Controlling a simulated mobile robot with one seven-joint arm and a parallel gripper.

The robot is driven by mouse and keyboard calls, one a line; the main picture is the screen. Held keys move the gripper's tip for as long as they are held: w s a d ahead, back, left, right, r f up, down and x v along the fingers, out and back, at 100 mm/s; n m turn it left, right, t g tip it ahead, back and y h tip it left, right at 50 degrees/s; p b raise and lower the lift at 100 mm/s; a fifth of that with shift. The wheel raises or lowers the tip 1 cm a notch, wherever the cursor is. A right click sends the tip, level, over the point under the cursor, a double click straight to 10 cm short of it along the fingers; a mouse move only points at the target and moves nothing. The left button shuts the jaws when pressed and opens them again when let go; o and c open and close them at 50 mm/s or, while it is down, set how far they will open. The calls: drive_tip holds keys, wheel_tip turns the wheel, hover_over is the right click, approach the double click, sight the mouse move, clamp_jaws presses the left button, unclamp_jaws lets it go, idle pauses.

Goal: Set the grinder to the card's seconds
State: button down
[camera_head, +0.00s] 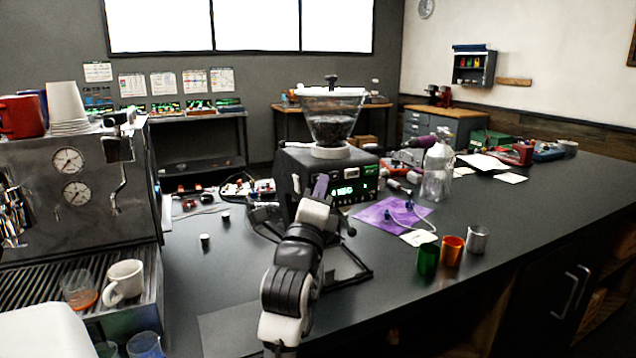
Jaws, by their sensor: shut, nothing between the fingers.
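The grinder (291,165) stands on the dark counter in the middle of the camera_head view. It is a dark box with a clear hopper (331,122) of dark beans on top. A lit green display (347,191) is on its front; its digits are too small to read surely. My gripper (320,186) is at the grinder's front, just left of the display, and is shut with nothing in it. I cannot tell whether it touches the front panel. My arm hides the grinder's lower front. A small white card (418,238) lies by the purple mat; no writing on it is readable.
An espresso machine (70,190) with cups stands at the left. Green, orange and silver cups (452,250) stand near the counter's front edge. A purple mat (375,214) with a thin cable and a clear bottle (437,172) are right of the grinder.

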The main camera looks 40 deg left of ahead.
drive_tip(key=shift+w+a+b, duration=0.15)
drive_tip(key=shift+a+b, duration=0.2)
drive_tip(key=shift+b, duration=0.1)
idle(0.5)
drive_tip(key=shift+d, duration=0.1)
drive_tip(key=shift+s+d+b, duration=0.3)
drive_tip(key=shift+d+b, duration=0.05)
drive_tip(key=shift+d, duration=0.3)
drive_tip(key=d, duration=0.1)
drive_tip(key=s+d, duration=0.1)
drive_tip(key=d, duration=0.1)
drive_tip(key=s+d+b, duration=0.1)
drive_tip(key=shift+d, duration=0.3)
idle(0.9)
